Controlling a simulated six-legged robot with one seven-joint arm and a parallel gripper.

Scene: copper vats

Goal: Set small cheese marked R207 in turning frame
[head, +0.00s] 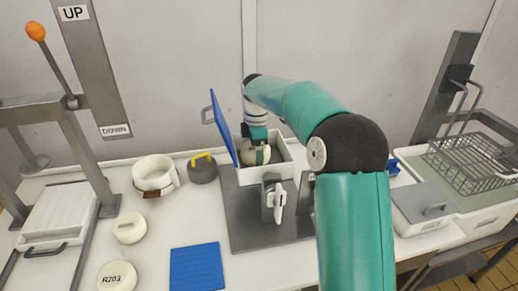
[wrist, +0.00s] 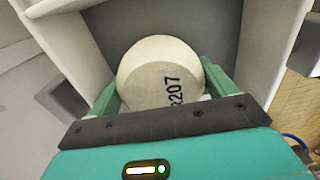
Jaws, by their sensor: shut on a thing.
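The small cheese marked R207 (wrist: 160,72) is a pale round wheel; in the wrist view its label reads "207" with the first letter partly hidden. My gripper (wrist: 160,85) is shut on it, with a green finger on each side. In the head view my gripper (head: 256,154) is inside the white box of the turning frame (head: 285,160), and the cheese shows only in part there. The blue lid (head: 222,128) of the box stands open on its left side. Whether the cheese touches the box floor cannot be told.
A lever press (head: 66,150) stands far left. A basin with a wire basket (head: 470,165) is right.

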